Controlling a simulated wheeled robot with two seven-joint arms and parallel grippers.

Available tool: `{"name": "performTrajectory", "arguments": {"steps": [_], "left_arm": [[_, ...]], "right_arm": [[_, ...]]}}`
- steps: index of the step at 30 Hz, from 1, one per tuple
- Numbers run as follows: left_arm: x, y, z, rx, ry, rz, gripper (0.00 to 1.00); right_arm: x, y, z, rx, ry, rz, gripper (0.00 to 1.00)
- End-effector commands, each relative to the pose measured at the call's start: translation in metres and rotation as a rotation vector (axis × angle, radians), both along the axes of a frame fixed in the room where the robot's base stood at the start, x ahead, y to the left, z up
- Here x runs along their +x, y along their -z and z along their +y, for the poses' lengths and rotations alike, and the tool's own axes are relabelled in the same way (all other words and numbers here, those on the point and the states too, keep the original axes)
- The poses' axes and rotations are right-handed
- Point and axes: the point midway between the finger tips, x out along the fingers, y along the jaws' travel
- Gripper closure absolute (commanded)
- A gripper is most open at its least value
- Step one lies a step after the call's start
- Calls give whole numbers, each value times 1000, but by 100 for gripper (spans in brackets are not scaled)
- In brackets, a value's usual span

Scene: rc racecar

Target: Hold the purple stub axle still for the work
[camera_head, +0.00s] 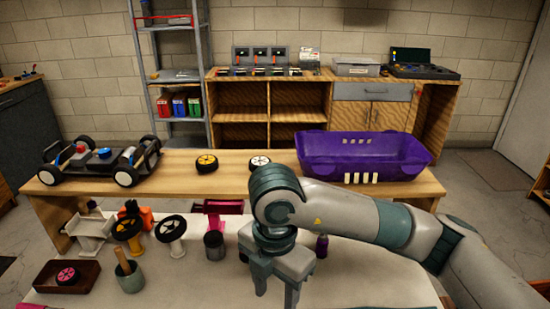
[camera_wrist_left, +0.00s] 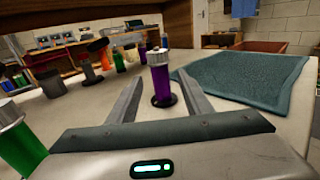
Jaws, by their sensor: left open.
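In the left wrist view a green part (camera_wrist_left: 20,140) stands at left, a teal mat (camera_wrist_left: 245,82) lies at right, and another purple cylinder (camera_wrist_left: 164,42) stands behind. In the head view a chassis (camera_head: 95,165) and a purple body shell (camera_head: 360,155) rest on the back bench.

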Motion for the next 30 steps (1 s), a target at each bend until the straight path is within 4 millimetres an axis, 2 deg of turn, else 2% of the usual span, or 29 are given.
{"name": "performTrajectory", "arguments": {"steps": [10,24,30], "left_arm": [[-19,0,15,0,1,-1,55],[-20,-1,16,-1,0,-1,55],[-20,-15,16,-1,0,-1,55]], "right_arm": [[0,0,0,0,0,0,53],[0,-1,0,0,0,0,53],[0,-15,0,0,0,0,53]]}}
